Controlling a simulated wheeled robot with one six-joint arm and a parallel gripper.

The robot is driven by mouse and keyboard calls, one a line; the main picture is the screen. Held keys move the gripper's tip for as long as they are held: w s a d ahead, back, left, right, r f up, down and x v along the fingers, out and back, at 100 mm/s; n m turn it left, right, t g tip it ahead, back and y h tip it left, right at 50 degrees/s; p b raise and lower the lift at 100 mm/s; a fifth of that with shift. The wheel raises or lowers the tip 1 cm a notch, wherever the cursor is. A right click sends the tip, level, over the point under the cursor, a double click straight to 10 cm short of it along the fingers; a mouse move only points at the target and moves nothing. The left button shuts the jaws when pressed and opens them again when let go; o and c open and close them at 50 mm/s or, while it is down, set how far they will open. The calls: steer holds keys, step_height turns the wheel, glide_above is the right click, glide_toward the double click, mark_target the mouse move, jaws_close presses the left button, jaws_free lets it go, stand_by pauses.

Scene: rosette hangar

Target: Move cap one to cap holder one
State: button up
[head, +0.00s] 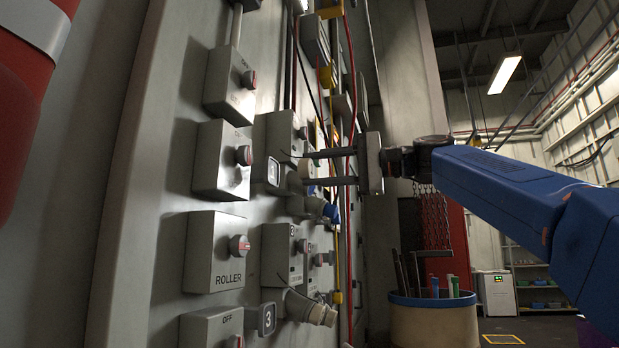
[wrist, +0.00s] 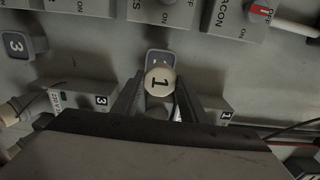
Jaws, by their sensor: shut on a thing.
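Cap one, a round cream cap marked 1 (wrist: 159,82), sits between the two fingers of my gripper (wrist: 155,100) in the wrist view. In the head view the gripper (head: 312,170) reaches in from the right with its fingers around the pale cap (head: 305,169). Just beyond the cap is a small grey holder with a dark blue face (wrist: 157,56); it also shows in the head view (head: 272,171). Its number is partly hidden by the cap. I cannot tell whether cap and holder touch.
Grey switch boxes, one labelled ROLLER (head: 213,252), stick out from the panel. A holder marked 3 (head: 266,319) is lower down, near a cream plug (head: 318,313). Red cable (head: 350,210) and yellow cable (head: 337,250) hang close to my gripper. A bin (head: 433,322) stands right.

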mark_target(273, 172)
steer(key=shift+x, duration=2.9)
steer(key=shift+w+a, duration=0.1)
steer(key=shift+a, duration=0.5)
steer(key=o, duration=1.5)
steer(key=v, duration=1.7)
steer(key=shift+d, duration=0.25)
